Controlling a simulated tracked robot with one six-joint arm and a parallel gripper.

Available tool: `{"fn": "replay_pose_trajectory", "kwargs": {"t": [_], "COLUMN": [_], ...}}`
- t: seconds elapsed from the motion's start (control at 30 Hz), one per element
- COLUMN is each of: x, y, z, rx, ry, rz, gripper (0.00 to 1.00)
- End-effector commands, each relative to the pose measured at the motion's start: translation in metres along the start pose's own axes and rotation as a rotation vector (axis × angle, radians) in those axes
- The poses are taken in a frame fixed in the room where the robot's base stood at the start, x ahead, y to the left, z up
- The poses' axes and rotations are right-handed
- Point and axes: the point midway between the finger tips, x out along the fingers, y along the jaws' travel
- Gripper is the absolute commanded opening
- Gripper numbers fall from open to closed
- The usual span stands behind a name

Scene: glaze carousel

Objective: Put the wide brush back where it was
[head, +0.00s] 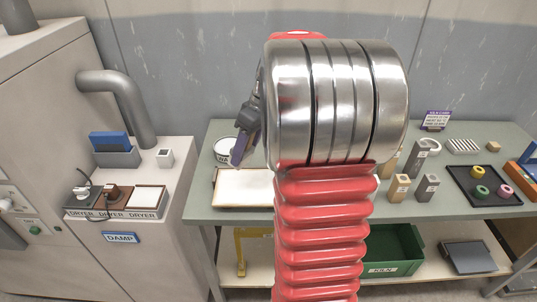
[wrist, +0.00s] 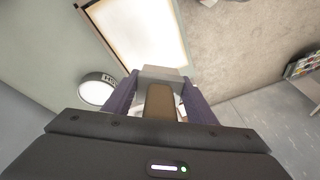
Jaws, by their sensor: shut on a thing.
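My gripper (wrist: 160,82) is shut on the wide brush (wrist: 158,100). In the wrist view its brown handle and pale grey metal part show between the two purple fingers; the far end of the brush is hard to make out. In the head view my gripper (head: 243,143) is partly hidden behind my arm, and I cannot make out the brush there. It hangs above the back left of the green table, over the framed white tray (head: 243,188) and beside the white round pot (head: 224,150). The pot (wrist: 97,88) and the tray (wrist: 143,35) also show in the wrist view.
On the table's right stand grey and tan blocks (head: 398,188), a dark tray (head: 483,192) with coloured rings and a striped rack (head: 463,146). A green bin (head: 393,250) is on the lower shelf. My arm hides the table's middle.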

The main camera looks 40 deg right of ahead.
Motion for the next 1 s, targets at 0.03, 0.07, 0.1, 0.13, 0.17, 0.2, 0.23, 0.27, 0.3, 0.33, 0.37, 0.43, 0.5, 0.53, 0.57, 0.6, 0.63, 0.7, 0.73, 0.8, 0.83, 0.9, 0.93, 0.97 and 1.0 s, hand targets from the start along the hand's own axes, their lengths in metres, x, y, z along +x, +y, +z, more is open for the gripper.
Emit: {"fn": "replay_pose_trajectory", "kwargs": {"t": [0.03, 0.07, 0.1, 0.13, 0.17, 0.2, 0.23, 0.27, 0.3, 0.33, 0.37, 0.43, 0.5, 0.53, 0.57, 0.6, 0.63, 0.7, 0.73, 0.8, 0.83, 0.9, 0.93, 0.97, 1.0], "x": [0.004, 0.006, 0.009, 0.011, 0.014, 0.017, 0.019, 0.021, 0.024, 0.027, 0.029, 0.034, 0.040, 0.043, 0.045, 0.048, 0.051, 0.057, 0.059, 0.063, 0.065, 0.068, 0.069, 0.069, 0.070], "y": [-0.007, -0.011, -0.017, -0.021, -0.025, -0.032, -0.038, -0.043, -0.051, -0.057, -0.063, -0.079, -0.096, -0.103, -0.111, -0.122, -0.131, -0.150, -0.159, -0.176, -0.182, -0.194, -0.198, -0.201, -0.203], "z": [-0.018, -0.027, -0.039, -0.048, -0.057, -0.070, -0.079, -0.087, -0.099, -0.108, -0.117, -0.137, -0.156, -0.164, -0.172, -0.183, -0.191, -0.207, -0.214, -0.227, -0.231, -0.239, -0.242, -0.244, -0.246], "rx": [-0.013, -0.014, -0.019, -0.022, -0.024, -0.028, -0.031, -0.033, -0.037, -0.040, -0.043, -0.049, -0.055, -0.057, -0.061, -0.064, -0.066, -0.072, -0.073, -0.077, -0.079, -0.080, -0.080, -0.080, -0.080], "ry": [-0.003, -0.004, -0.005, -0.005, -0.006, -0.007, -0.008, -0.007, -0.008, -0.008, -0.008, -0.008, -0.007, -0.007, -0.006, -0.005, -0.004, -0.003, -0.002, 0.000, 0.000, 0.001, 0.002, 0.002, 0.003], "rz": [-0.002, -0.002, -0.002, -0.002, -0.003, -0.003, -0.004, -0.004, -0.004, -0.006, -0.006, -0.008, -0.011, -0.013, -0.014, -0.016, -0.017, -0.022, -0.023, -0.027, -0.028, -0.031, -0.031, -0.032, -0.032], "gripper": [0.25, 0.25, 0.25, 0.25, 0.25, 0.25, 0.25, 0.25, 0.25, 0.25, 0.25, 0.25, 0.25, 0.25, 0.25, 0.25, 0.25, 0.25, 0.25, 0.25, 0.25, 0.25, 0.25, 0.25, 0.25]}}
